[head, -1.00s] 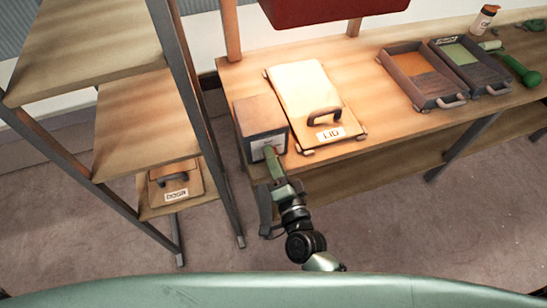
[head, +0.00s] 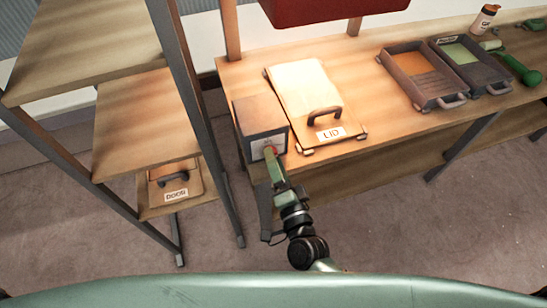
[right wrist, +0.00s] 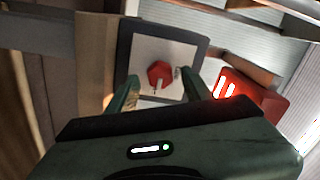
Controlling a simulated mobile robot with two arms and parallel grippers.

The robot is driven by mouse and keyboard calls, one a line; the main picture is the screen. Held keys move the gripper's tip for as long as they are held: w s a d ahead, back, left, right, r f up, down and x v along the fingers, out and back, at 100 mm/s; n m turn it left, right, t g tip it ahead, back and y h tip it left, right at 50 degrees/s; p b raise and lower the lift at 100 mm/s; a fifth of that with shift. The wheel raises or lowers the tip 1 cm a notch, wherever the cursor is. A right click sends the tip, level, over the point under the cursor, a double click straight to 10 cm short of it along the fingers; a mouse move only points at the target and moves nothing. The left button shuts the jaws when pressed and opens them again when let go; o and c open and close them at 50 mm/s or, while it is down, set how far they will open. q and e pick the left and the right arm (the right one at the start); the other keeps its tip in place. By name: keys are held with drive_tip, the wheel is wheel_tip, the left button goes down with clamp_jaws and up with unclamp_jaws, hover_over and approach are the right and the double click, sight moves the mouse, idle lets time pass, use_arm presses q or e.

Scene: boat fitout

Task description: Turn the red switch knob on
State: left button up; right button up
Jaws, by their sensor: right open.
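The red switch knob (right wrist: 161,75) sits on a pale plate on the front of a dark grey switch box (right wrist: 198,48) in the right wrist view. In the head view the box (head: 258,113) stands at the left end of the workbench, and a bit of red from the knob (head: 272,150) shows at my gripper's tip. My right gripper (head: 271,155) is right at the box's front. In the right wrist view its two green fingers (right wrist: 161,90) are apart, one on each side below the knob. I cannot tell whether they touch it. My left gripper is not in view.
A lid panel (head: 311,85) with a handle lies beside the box on the bench. Two trays (head: 425,98) stand further right. A shelf rack (head: 150,115) with a steel post is close on the left. A red object (head: 330,8) hangs above the bench.

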drive_tip(key=b+v, duration=0.1)
drive_tip(key=v, duration=0.5)
drive_tip(key=shift+s, duration=0.25)
drive_tip(key=s+d+f+n+g+h, duration=0.1)
drive_tip(key=s+d+f+n+g, duration=0.15)
drive_tip(key=f, duration=0.75)
drive_tip(key=s+d+f+n+g, duration=0.2)
drive_tip(key=s+f+n+g, duration=0.1)
drive_tip(key=f, duration=0.7)
drive_tip(key=s+d+f+n+g+h, duration=0.1)
drive_tip(key=s+d+f+n+g, duration=0.15)
drive_tip(key=f, duration=0.75)
drive_tip(key=s+d+f+n+g+h, duration=0.1)
drive_tip(key=s+d+f+g, duration=0.2)
drive_tip(key=s, duration=0.5)
drive_tip(key=s+d+f+n+g+h, duration=0.1)
drive_tip(key=s+d+f+n+g, duration=0.1)
drive_tip(key=s+d+f, duration=0.4)
drive_tip(key=s+d+f+n+g+h, duration=0.1)
drive_tip(key=s+d+f+g, duration=0.2)
drive_tip(key=s+d+f, duration=0.2)
drive_tip(key=s+f, duration=0.3)
drive_tip(key=s, duration=0.2)
drive_tip(key=shift+f+g+h, duration=0.2)
drive_tip(key=shift+g+h, duration=0.1)
drive_tip(key=shift+h, duration=0.1)
